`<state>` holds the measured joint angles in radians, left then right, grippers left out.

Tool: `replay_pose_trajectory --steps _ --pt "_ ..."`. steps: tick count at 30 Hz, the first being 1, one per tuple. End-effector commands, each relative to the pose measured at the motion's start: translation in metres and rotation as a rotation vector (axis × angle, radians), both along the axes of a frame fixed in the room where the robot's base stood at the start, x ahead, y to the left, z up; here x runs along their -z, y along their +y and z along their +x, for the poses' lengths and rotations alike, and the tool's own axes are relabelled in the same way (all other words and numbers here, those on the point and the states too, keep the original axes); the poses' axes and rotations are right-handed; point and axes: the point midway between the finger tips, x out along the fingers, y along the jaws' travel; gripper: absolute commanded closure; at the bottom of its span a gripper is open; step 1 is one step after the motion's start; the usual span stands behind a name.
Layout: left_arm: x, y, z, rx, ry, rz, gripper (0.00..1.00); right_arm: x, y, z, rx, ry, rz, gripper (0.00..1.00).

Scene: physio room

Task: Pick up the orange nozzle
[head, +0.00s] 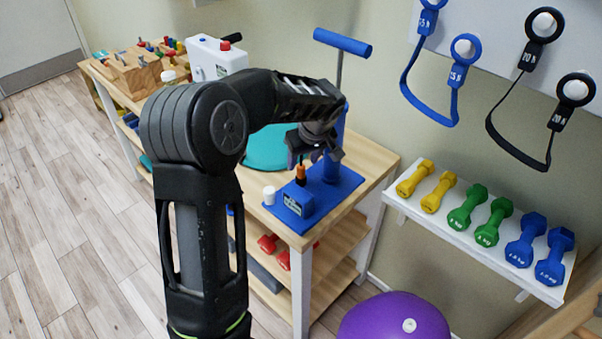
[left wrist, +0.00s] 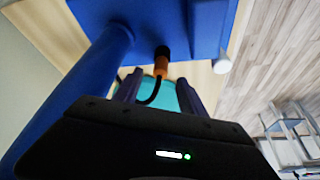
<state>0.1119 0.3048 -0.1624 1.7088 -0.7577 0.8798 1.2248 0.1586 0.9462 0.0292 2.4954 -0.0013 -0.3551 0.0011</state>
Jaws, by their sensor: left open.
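The orange nozzle (head: 300,174) stands upright at a small blue block (head: 294,206) on the blue base of a hand pump (head: 343,46). In the left wrist view the orange nozzle (left wrist: 161,66) has a black end at the blue surface and a black hose (left wrist: 151,95) at its other end. My left gripper (head: 312,157) is open, just above the nozzle. In the left wrist view its fingers (left wrist: 159,82) lie on either side of the hose, with the nozzle at or just beyond the tips; contact is not clear. My right gripper is not in view.
The pump's blue column (left wrist: 75,90) runs close beside my left gripper. A teal disc (head: 265,150) lies behind. A dumbbell shelf (head: 460,245) and purple ball (head: 385,320) are at right.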

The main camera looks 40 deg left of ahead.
Motion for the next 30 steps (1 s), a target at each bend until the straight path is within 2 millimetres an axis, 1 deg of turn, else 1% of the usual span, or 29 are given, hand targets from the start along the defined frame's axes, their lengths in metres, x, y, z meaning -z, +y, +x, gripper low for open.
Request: replay_pose_trajectory --steps 5,7,10,28,29,30 --pt "0.023 0.007 0.003 0.0 0.007 -0.001 0.51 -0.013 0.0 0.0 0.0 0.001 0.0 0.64" --pt "0.033 0.011 0.005 -0.002 0.005 -0.001 0.51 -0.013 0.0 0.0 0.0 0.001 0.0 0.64" --pt "0.041 0.014 0.007 -0.001 0.003 -0.001 0.51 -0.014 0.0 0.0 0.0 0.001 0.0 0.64" --pt "0.043 0.014 0.008 0.0 0.001 0.0 0.51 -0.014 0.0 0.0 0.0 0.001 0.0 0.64" --pt "0.042 0.014 0.008 0.0 0.001 0.0 0.52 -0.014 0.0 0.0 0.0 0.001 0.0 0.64" --pt "0.042 0.014 0.008 0.0 0.001 0.0 0.56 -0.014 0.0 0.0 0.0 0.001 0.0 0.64"
